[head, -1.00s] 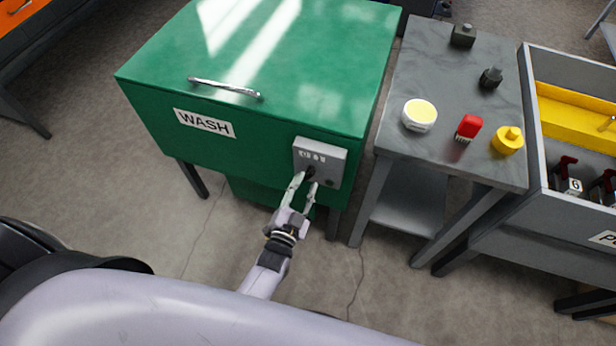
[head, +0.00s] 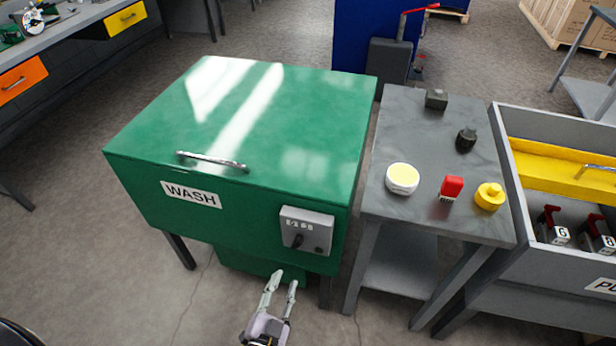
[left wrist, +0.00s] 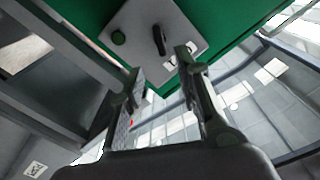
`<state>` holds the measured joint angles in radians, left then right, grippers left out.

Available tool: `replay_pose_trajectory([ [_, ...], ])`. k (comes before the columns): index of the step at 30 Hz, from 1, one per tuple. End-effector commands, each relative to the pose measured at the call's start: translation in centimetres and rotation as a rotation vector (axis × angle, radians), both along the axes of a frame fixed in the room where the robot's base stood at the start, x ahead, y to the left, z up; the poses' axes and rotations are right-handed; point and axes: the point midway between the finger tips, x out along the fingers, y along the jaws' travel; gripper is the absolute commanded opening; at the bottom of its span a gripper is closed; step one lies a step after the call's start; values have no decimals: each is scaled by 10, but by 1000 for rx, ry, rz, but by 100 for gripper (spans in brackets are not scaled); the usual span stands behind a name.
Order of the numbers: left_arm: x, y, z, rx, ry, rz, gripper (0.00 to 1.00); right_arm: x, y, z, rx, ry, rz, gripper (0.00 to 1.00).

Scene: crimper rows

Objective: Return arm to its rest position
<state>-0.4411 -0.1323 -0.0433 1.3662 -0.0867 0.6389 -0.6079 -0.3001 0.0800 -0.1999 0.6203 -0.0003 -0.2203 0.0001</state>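My left gripper (head: 279,284) is in the lower middle of the head view, below and in front of the green wash cabinet (head: 150,200). Its fingers are apart with nothing between them. The control box is also on the cabinet's front in the head view (head: 318,229). The fingers are clear of the knob. My right gripper is not in view.
A grey bin (head: 510,165) stands further right. Floor (head: 100,260) at front left is clear.

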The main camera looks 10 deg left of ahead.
Motion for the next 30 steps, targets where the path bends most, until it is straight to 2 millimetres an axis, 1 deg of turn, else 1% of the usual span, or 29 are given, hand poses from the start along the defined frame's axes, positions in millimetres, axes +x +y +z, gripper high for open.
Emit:
replay_pose_trajectory([
  [4,0,0,-2,-2,6,-1,31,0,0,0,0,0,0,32],
  [5,-1,-1,-5,-4,15,-3,31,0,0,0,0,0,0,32],
  [6,-2,-1,-12,-11,37,-8,31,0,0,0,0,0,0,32],
  [8,-7,-3,-31,-30,94,-20,31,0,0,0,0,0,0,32],
  [11,-24,-7,-84,-80,257,-44,31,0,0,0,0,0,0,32],
  [12,-36,-8,-110,-103,344,-52,31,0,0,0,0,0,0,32],
  [14,-58,-7,-150,-138,482,-55,31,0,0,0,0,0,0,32],
  [15,-75,-5,-177,-160,578,-50,31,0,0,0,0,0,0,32],
  [17,-104,0,-212,-188,717,-36,31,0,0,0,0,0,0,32],
  [18,-125,6,-234,-203,809,-19,31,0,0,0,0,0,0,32],
  [20,-159,16,-264,-221,946,13,31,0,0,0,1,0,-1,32],
  [21,-182,25,-280,-230,1030,39,31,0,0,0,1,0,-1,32],
  [23,-215,38,-300,-238,1145,83,31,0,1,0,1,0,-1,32],
  [24,-235,47,-310,-242,1215,114,31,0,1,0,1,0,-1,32],
  [27,-278,66,-327,-243,1351,186,31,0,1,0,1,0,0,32],
  [30,-304,80,-334,-242,1431,238,31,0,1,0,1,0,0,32],
])
